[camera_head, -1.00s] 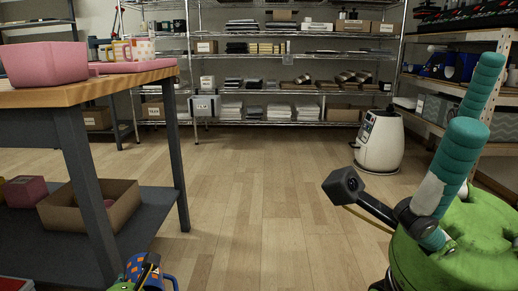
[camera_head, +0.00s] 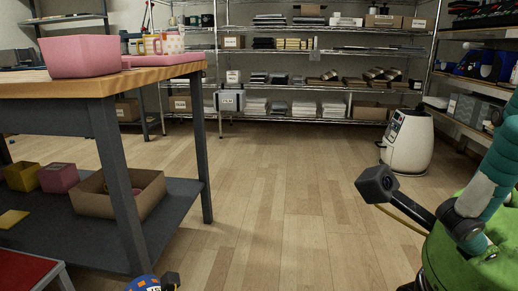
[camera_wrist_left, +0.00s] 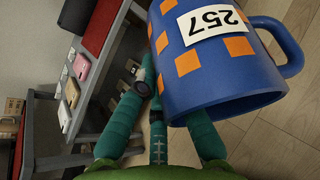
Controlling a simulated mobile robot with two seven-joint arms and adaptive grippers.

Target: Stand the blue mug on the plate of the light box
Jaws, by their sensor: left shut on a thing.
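The blue mug (camera_wrist_left: 215,70) has orange squares and a white "257" label. It fills the upper right of the left wrist view, its handle to the right. My left gripper (camera_wrist_left: 165,118) is shut on it with teal fingers. In the head view only a bit of the mug (camera_head: 143,284) shows at the bottom edge, and most of the left gripper is out of the picture. My right gripper (camera_head: 500,160), green with teal fingers, is at the right edge of the head view, empty and partly cut off. I cannot make out the light box in either view.
A wooden-topped table (camera_head: 130,79) stands at left with a pink box (camera_head: 82,56) and mugs on a pink tray (camera_head: 170,60). A cardboard box (camera_head: 120,194) lies on its lower shelf. A white rounded machine (camera_head: 408,143) stands at right. The middle floor is clear.

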